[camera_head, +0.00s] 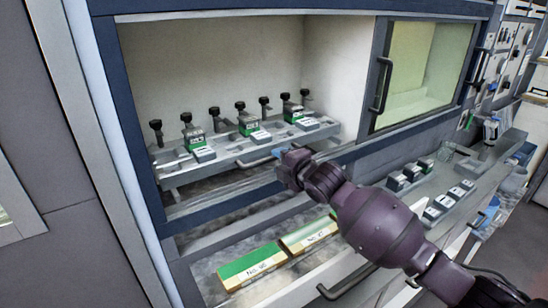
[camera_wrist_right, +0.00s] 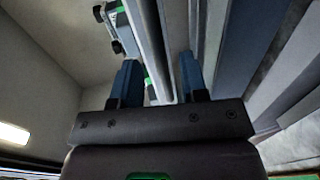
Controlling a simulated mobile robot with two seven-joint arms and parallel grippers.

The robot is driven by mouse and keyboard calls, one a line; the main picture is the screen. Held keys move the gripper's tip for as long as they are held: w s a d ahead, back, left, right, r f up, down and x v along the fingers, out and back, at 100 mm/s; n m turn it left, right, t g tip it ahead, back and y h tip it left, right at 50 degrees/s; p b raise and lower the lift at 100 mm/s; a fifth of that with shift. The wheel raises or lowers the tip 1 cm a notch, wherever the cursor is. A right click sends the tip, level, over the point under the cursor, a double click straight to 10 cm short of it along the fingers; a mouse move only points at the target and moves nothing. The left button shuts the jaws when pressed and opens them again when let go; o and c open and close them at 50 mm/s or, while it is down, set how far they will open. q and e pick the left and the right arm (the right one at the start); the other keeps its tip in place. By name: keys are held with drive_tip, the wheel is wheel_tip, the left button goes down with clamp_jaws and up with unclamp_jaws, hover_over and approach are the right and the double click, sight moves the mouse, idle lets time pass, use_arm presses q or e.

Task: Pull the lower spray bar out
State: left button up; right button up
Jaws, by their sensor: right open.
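A grey rail (camera_head: 225,163) in the open cabinet carries several green-and-white blocks and black knobs; a pale handle (camera_head: 262,160) shows at its front. I cannot tell for sure whether this is the lower spray bar. My right gripper (camera_head: 279,153) is at the front of this rail, beside the handle, its fingers mostly hidden by the wrist. In the right wrist view the two blue fingers (camera_wrist_right: 160,84) are apart, with a long grey bar (camera_wrist_right: 150,45) running between them. I cannot tell whether they touch it. My left gripper is not in view.
A glazed door (camera_head: 422,70) with a dark handle closes the cabinet's right part. Below, green-and-yellow labelled blocks (camera_head: 252,267) lie in a tray or drawer. A shelf at right holds several small grey blocks (camera_head: 447,200). The cabinet's blue frame (camera_head: 130,130) borders the opening.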

sight(276, 159)
drive_tip(key=shift+x, duration=1.75)
drive_tip(key=shift+c, duration=0.3)
clamp_jaws()
